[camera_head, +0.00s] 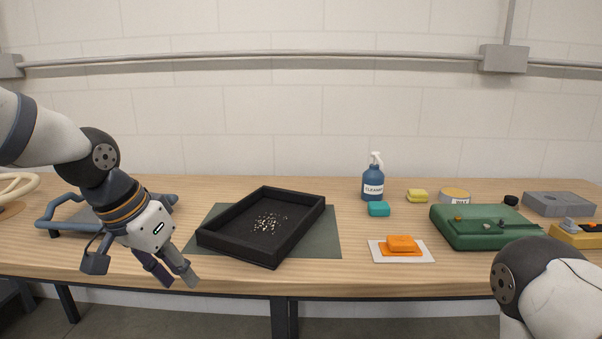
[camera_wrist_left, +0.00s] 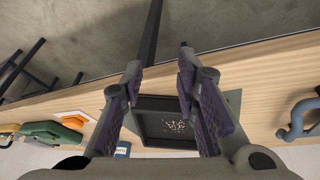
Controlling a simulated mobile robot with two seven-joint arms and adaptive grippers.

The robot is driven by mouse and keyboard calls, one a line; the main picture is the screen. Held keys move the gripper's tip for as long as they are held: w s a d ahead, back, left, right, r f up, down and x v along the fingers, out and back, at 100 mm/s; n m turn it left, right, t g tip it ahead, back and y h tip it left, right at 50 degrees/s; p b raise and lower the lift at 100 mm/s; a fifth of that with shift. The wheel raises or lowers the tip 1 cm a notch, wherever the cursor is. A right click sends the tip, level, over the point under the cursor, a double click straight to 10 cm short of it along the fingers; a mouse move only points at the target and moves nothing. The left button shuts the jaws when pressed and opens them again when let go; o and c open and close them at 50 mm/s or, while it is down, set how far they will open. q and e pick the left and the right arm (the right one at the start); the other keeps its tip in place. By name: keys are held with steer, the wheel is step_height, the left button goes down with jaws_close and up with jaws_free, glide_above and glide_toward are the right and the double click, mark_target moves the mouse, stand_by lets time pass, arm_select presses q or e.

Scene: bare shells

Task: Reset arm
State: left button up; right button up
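My left gripper (camera_head: 178,278) hangs at the front edge of the table, left of the black tray, with its fingers pointing down. In the left wrist view its two fingers (camera_wrist_left: 160,60) stand apart with nothing between them, so it is open and empty. My right arm shows only in part at the lower right of the head view; its gripper is out of view. The black tray (camera_head: 312,213) lies on a dark green mat (camera_head: 327,243) and holds scattered small pale bits (camera_head: 270,223). The tray also shows in the left wrist view (camera_wrist_left: 160,103), beyond the fingers.
A blue cleaner bottle (camera_head: 372,184), teal block (camera_head: 379,209), yellow sponge (camera_head: 417,196) and tin (camera_head: 455,196) stand right of the tray. An orange sponge (camera_head: 401,243) lies on a white sheet. A green case (camera_head: 480,236) is farther right.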

arm_select(q)
steer(key=s+d+f+n+g, duration=0.1)
steer(key=s+f, duration=0.5)
steer(key=f, duration=0.6)
steer(key=s+d+f+n+g, duration=0.2)
steer(key=s+f, duration=0.4)
steer(key=f, duration=0.6)
steer(key=s+a+f, duration=0.2)
steer(key=s, duration=0.5)
steer(key=s+a+f+n+g+y, duration=0.1)
steer(key=s+f, duration=0.2)
steer(key=s, duration=0.4)
steer(key=s+a+f+n+y, duration=0.1)
steer(key=s+a+f, duration=0.1)
steer(key=s, duration=0.6)
steer(key=shift+a+f+g, duration=0.3)
steer(key=shift+f+g, duration=0.1)
steer(key=shift+f, duration=0.05)
